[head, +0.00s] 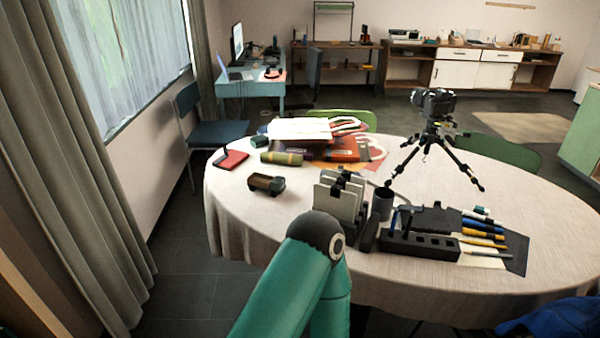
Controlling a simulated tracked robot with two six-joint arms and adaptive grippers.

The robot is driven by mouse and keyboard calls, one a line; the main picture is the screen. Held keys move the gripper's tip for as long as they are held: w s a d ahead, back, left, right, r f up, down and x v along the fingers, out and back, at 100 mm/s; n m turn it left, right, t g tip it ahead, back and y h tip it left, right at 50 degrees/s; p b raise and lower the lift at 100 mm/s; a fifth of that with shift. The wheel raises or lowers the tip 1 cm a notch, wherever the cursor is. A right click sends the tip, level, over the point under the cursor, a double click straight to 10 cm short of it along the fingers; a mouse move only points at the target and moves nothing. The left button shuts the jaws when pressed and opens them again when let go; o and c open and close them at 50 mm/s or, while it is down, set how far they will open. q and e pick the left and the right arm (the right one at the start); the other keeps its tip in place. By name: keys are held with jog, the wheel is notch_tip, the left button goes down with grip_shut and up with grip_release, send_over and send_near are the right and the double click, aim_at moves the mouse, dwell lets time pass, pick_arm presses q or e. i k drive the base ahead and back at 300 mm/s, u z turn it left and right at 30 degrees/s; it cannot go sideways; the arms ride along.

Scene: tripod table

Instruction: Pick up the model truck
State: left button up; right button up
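A small dark brown block-like object (266,184) lies on the left part of the round table (225,200), near its edge. It looks like the model truck, but it is too small to make out wheels or a cab for certain. Nothing touches it, and clear cloth surrounds it. One of my teal arms rises from the bottom middle, and its dark joint is in front of the table's near edge. I cannot tell which arm it is. No gripper fingers show in the head view.
An olive cylinder (282,158), a red notebook (231,160) and a pile of books (345,150) lie behind. Upright pale slabs (340,200) and a dark cup (382,204) stand right. A camera tripod (430,138) and a black organizer (420,245) with pens are farther right.

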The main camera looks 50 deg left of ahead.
aim_at(276, 185)
jog(key=z, duration=0.2)
jog(key=i, duration=0.8)
jog(key=u, duration=2.85)
jog(key=i, duration=1)
jog(key=z, duration=0.15)
jog(key=k, duration=0.9)
jog(key=u, duration=0.2)
jog(key=i, duration=0.55)
jog(key=z, duration=0.05)
